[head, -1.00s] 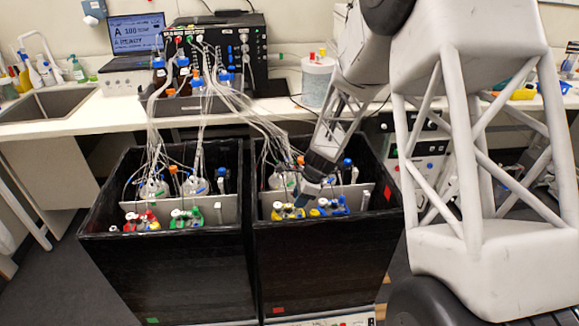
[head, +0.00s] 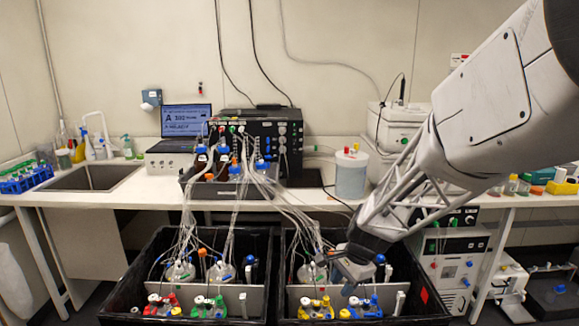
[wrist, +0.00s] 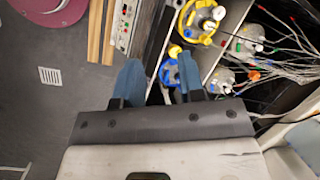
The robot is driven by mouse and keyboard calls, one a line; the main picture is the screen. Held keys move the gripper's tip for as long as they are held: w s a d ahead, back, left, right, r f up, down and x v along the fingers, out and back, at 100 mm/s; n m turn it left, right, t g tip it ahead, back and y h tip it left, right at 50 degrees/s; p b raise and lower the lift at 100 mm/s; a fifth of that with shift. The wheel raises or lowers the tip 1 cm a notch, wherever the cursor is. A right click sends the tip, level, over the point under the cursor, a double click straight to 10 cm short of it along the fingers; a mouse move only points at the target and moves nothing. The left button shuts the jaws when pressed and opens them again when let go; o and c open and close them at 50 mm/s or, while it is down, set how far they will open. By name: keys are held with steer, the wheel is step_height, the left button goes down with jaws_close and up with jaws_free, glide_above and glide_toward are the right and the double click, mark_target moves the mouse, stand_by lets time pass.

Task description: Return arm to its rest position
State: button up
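My arm reaches in from the upper right of the head view. My gripper (head: 347,274) hangs above the right black box (head: 283,268), close to the blue-clamped and yellow-clamped vessel tops. In the wrist view the two blue fingers of my gripper (wrist: 160,76) stand apart with nothing between them.
The left black box (head: 118,300) holds red-clamped and green-clamped vessels. Many thin tubes (head: 275,200) run from the boxes up to the black control unit (head: 290,135) on the bench. A white canister (head: 351,178) stands behind my arm.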

steer(key=s+d+r+n+h, duration=0.1)
steer(key=s+r+n, duration=0.3)
steer(key=s, duration=0.5)
steer(key=s+d+r+n+t+h, duration=0.1)
steer(key=s+d+r+n, duration=0.1)
steer(key=s+r, duration=0.3)
steer(key=s+d+r+n+t+h, duration=0.1)
steer(key=s+r+n, duration=0.4)
steer(key=s, duration=0.9)
steer(key=shift+d+n+h, duration=0.3)
steer(key=shift+d, duration=0.1)
